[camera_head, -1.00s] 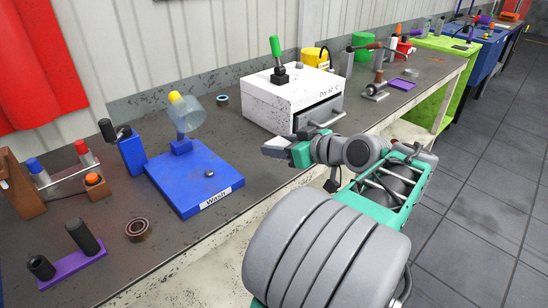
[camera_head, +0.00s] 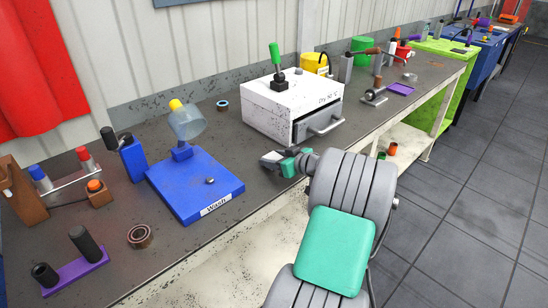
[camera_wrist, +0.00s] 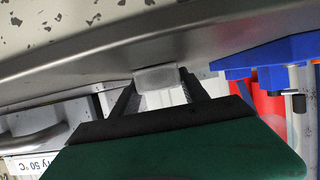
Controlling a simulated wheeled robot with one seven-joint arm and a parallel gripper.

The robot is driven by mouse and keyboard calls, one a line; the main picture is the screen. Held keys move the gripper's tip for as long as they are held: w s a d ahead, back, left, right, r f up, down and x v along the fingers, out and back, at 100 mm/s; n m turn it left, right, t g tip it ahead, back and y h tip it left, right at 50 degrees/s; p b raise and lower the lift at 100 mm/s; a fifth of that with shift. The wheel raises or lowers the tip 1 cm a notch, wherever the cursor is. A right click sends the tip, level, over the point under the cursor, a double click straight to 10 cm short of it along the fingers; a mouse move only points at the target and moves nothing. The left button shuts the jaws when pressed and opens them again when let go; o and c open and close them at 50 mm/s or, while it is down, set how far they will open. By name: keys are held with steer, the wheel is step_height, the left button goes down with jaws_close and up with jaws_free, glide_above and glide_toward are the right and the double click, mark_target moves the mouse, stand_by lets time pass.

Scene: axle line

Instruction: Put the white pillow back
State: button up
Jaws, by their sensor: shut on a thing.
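My gripper (camera_head: 268,158) is low over the bench in the head view, between the blue Wash stand and the white drying box. In the wrist view its two dark fingers (camera_wrist: 158,88) are closed on a small pale, whitish block, which I take to be the white pillow (camera_wrist: 157,77). Only its end shows between the fingertips.
The blue Wash stand (camera_head: 220,185) is left of my gripper. The white drying box (camera_head: 275,105), with a front drawer handle (camera_head: 326,125), is behind it to the right. A bearing ring (camera_head: 140,236) and purple holder (camera_head: 75,268) lie front left. A purple tray (camera_head: 401,89) lies beyond the box.

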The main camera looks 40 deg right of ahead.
steer(key=shift+f, duration=0.1)
steer(key=o, duration=1.3)
steer(key=shift+s+r, duration=0.15)
steer(key=shift+r, duration=0.15)
steer(key=b+v, duration=0.1)
steer(key=v, duration=1)
steer(key=shift+s, duration=0.35)
